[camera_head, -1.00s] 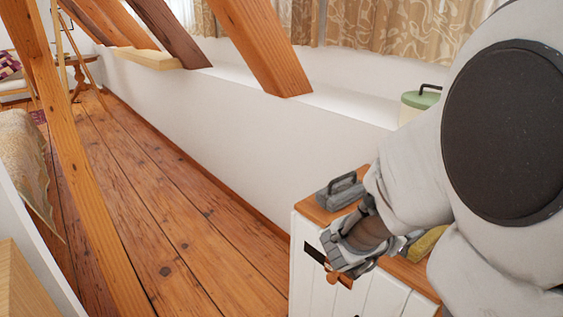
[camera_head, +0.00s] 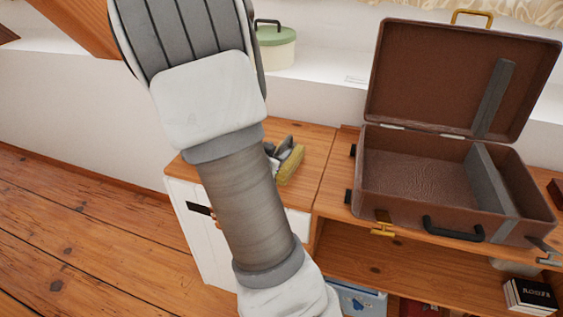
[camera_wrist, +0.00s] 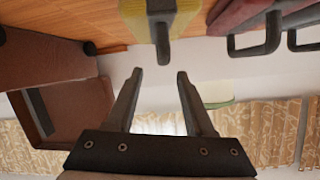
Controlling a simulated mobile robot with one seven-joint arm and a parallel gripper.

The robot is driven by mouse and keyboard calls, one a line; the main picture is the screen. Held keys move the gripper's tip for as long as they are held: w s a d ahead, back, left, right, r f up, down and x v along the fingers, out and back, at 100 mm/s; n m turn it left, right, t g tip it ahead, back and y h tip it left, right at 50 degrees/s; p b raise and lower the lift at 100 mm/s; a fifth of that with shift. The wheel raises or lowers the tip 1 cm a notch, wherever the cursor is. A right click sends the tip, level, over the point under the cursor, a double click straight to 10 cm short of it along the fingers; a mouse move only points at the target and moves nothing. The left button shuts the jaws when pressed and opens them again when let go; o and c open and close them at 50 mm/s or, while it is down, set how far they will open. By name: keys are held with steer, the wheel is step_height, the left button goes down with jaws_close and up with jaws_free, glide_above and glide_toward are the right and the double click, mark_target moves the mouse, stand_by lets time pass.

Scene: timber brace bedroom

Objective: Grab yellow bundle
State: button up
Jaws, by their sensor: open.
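The yellow bundle (camera_head: 291,166) lies on the wooden top of the white cabinet in the head view, partly hidden by my arm. In the wrist view a yellow bundle (camera_wrist: 190,32) with a dark grey handle shows at the top edge, cut off by the frame. My gripper (camera_wrist: 159,75) is open and empty, its two fingers pointing toward that handle with a gap between. The handle's end appears roughly in line with the space between the fingers. In the head view my arm hides the gripper.
A grey item (camera_head: 284,146) lies beside the bundle. In the wrist view a reddish item with a dark handle (camera_wrist: 255,38) is to the right. An open brown suitcase (camera_head: 410,172) stands to the right. A green-lidded canister (camera_head: 275,45) is on the ledge behind.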

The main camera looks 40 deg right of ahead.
steer(key=x, duration=0.1)
steer(key=b+x, duration=0.1)
steer(key=x, duration=0.1)
steer(key=f+b+x, duration=0.1)
steer(key=x, duration=0.1)
steer(key=shift+w+a, duration=0.15)
steer(key=shift+a, duration=0.2)
steer(key=shift+w+d, duration=0.15)
steer(key=shift+d, duration=0.2)
jaws_close()
stand_by(0.8)
